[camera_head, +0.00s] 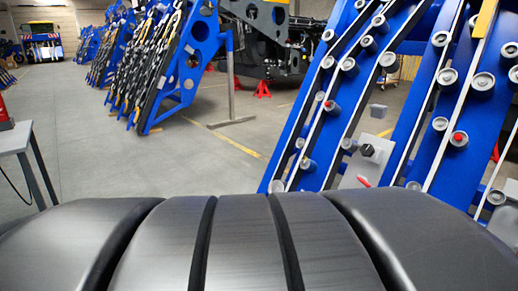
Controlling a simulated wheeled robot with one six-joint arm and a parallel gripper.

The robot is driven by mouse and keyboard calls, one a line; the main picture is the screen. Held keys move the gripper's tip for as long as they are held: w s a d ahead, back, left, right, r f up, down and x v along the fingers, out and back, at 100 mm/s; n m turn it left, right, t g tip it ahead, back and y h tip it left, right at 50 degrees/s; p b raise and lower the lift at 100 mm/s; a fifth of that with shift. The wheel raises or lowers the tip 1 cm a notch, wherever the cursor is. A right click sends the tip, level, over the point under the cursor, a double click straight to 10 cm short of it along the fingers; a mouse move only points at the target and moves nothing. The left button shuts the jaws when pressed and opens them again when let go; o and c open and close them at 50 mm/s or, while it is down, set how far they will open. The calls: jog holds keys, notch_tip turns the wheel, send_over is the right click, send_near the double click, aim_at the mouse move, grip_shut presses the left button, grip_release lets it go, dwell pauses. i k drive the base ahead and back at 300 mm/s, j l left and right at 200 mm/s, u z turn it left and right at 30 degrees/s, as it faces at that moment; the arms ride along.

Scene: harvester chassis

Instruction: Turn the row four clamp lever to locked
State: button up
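A blue chassis frame (408,135) stands tilted at the right, lined with several round grey rollers or bolts. A small red-tipped part (363,181) shows on a light grey plate low on the frame. A dark hex-shaped knob (368,150) sits above it. Two red round caps show on the frame, one at the left rail (329,105) and one at the right rail (459,138). I cannot tell which of these, if any, is the row four clamp lever, nor its position. My gripper is not in view.
Grey floor (235,160) is open left of the frame. More blue frames with chains (150,70) stand at the back left. A grey table (18,138) with a red item is at the left edge. A grey post (230,85) on a floor foot stands mid-room.

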aim_at(363, 182)
jog(key=z, duration=1)
jog(key=i+j+z, duration=0.1)
jog(key=i, duration=0.4)
jog(key=i+j+z, duration=0.1)
jog(key=i, duration=0.35)
jog(key=j, duration=0.1)
